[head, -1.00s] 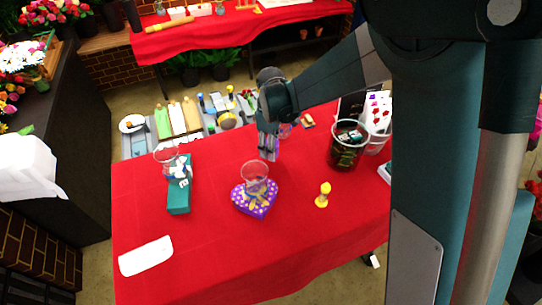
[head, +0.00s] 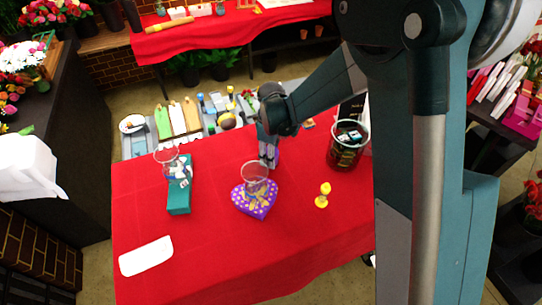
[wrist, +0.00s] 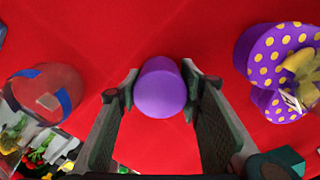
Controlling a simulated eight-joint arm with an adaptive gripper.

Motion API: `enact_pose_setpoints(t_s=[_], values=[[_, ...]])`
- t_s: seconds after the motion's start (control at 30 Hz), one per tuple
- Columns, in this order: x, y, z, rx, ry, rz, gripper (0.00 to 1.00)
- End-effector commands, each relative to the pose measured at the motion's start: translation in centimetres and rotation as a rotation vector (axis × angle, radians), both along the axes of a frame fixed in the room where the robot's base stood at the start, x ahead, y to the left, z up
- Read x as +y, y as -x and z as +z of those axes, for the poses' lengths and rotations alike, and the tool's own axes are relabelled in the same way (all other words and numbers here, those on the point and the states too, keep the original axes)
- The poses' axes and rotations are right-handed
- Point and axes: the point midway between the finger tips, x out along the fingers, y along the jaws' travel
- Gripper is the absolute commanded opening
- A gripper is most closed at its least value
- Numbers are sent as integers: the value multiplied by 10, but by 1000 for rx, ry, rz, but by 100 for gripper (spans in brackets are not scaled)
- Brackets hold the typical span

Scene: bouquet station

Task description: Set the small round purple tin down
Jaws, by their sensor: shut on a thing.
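The small round purple tin (wrist: 160,88) sits between the two fingers of my gripper (wrist: 161,92) in the wrist view, with red cloth all around it. My gripper is shut on it. In the head view my gripper (head: 268,163) points down over the back middle of the red-covered table (head: 215,265), and only a sliver of purple shows beside the fingers. I cannot tell whether the tin's base touches the cloth.
A purple heart-shaped box with yellow dots (head: 262,209) is close in front, with a clear glass (head: 255,176) at it. A teal box (head: 179,200) lies left, a yellow stand (head: 323,196) right, a dark bucket (head: 345,155) back right. The front table is mostly clear.

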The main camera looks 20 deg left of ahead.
Motion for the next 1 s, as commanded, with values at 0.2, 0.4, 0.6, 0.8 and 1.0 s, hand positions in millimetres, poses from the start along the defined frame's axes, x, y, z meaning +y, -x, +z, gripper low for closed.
enact_pose_setpoints(t_s=[0.2,0.4,0.6,0.8,1.0], values=[[0,0,-2,0,0,0,23],[0,0,-4,0,0,0,23],[0,0,-5,0,0,0,51],[0,0,-5,0,0,0,51],[0,0,-4,0,0,0,51]])
